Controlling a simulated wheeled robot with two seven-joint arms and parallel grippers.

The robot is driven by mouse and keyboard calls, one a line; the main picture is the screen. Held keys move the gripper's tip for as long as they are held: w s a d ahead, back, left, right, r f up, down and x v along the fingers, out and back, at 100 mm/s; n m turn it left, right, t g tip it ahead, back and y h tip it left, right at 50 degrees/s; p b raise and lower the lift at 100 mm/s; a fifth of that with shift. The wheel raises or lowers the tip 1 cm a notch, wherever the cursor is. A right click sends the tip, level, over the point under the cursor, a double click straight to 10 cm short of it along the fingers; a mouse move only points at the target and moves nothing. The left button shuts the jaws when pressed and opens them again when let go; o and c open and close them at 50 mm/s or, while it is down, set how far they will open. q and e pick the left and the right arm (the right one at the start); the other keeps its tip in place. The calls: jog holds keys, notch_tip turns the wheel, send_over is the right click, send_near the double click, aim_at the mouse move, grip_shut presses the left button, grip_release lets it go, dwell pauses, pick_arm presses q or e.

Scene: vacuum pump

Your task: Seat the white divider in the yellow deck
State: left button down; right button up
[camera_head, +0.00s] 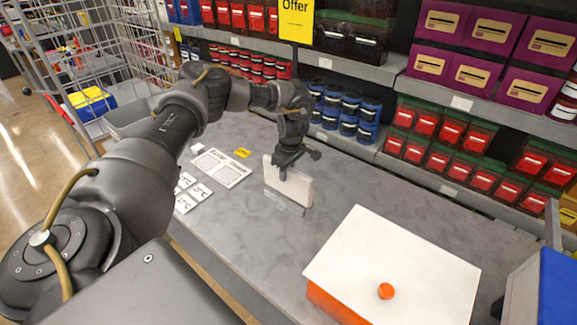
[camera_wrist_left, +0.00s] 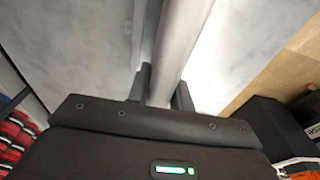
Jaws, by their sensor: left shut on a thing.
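A white upright panel, which I take to be the divider (camera_head: 299,188), stands above the grey table in the middle of the head view. My left gripper (camera_head: 284,172) is shut on its upper edge from above. In the left wrist view the panel (camera_wrist_left: 184,40) runs edge-on between the two fingers of the left gripper (camera_wrist_left: 165,88). A grey strip (camera_head: 284,202) shows at the panel's foot; I cannot tell whether they touch. I cannot make out a yellow deck on the table. My right gripper is not in view.
An orange box with a white lid (camera_head: 400,265) and orange knob sits at the front right. White cards (camera_head: 192,192) and a printed sheet (camera_head: 221,168) lie left of the panel. Stocked shelves (camera_head: 470,180) line the back. A blue-sided container (camera_head: 555,290) stands at far right.

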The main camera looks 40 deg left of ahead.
pick_arm(q)
jog(key=s+d+r, duration=0.5)
jog(key=s+r, duration=0.2)
jog(key=s, duration=0.3)
jog(key=shift+s+p, duration=0.25)
jog(key=shift+p, duration=0.2)
jog(key=shift+w+d, duration=0.1)
jog(key=shift+d, duration=0.05)
